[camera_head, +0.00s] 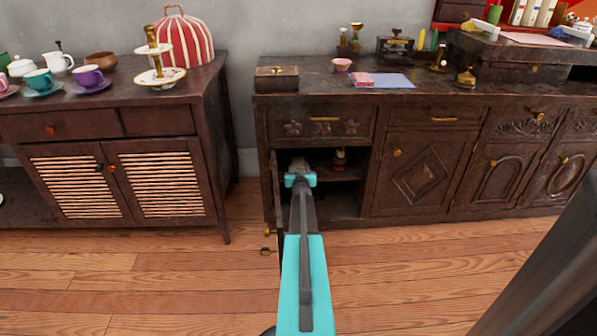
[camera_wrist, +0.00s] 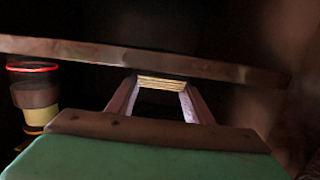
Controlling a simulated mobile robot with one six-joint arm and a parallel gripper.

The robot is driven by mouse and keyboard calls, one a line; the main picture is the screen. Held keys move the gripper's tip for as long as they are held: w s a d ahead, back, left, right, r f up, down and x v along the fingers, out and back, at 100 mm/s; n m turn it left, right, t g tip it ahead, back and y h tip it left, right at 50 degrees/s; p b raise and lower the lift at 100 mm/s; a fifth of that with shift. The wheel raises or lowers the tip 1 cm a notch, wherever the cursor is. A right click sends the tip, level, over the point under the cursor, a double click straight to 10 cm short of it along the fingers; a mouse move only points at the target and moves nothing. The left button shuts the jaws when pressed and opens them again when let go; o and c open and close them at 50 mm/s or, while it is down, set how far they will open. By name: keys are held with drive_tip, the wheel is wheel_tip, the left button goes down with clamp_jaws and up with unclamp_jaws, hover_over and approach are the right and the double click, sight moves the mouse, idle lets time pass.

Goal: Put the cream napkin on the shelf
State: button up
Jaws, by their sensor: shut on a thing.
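The cream napkin (camera_wrist: 162,83) shows in the wrist view as a thin, layered cream strip between my fingertips. My gripper (camera_wrist: 162,98) is shut on it. In the head view my gripper (camera_head: 300,166) reaches into the open, dark cabinet (camera_head: 345,204), and the napkin is hidden there. The shelf (camera_head: 350,175) shows as a board inside the cabinet. In the wrist view a brown board edge (camera_wrist: 70,48) runs across just above the napkin; I cannot tell whether they touch.
A small jar-like object (camera_head: 339,158) stands inside the cabinet on the shelf; a red-rimmed, dark jar (camera_wrist: 35,96) is left of my gripper in the wrist view. The open cabinet door (camera_head: 277,190) is close to the left of my arm. A pink bowl (camera_head: 342,64) stands on the countertop.

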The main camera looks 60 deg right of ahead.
drive_tip(key=shift+f, duration=0.45)
drive_tip(key=shift+f, duration=0.2)
drive_tip(key=o, duration=1)
drive_tip(key=shift+r, duration=0.1)
drive_tip(key=shift+r, duration=0.15)
drive_tip(key=p+v, duration=0.3)
drive_tip(key=v, duration=0.9)
drive_tip(key=shift+s, duration=0.15)
